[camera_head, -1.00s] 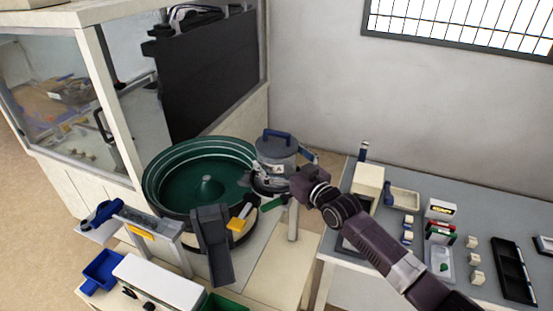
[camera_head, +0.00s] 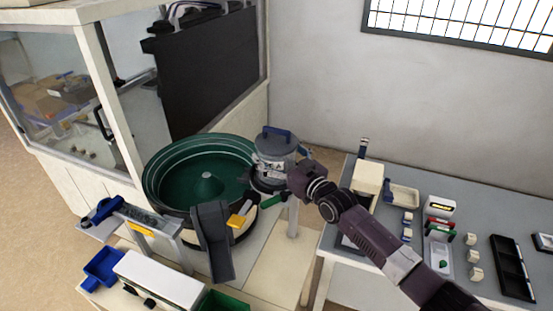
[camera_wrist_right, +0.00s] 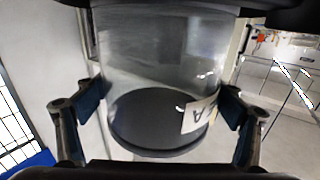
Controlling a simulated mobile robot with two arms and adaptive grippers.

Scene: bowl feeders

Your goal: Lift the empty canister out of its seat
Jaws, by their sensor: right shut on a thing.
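The canister (camera_head: 275,152) is a grey cylinder with a blue handle on top and a white label on its side. It stands upright at the right side of the green bowl feeder (camera_head: 165,195). My right gripper (camera_head: 293,176) is shut on its side from the right. In the right wrist view the canister (camera_wrist_right: 150,65) is clear and looks empty, with a dark round end and a label marked A. The gripper's fingers (camera_wrist_right: 160,98) press on both sides of it. The seat under the canister is mostly hidden, so I cannot tell whether they touch. My left gripper is out of view.
A grey table (camera_head: 395,270) with small boxes and trays is at the right. A glass-walled cabinet (camera_head: 60,100) stands at the left.

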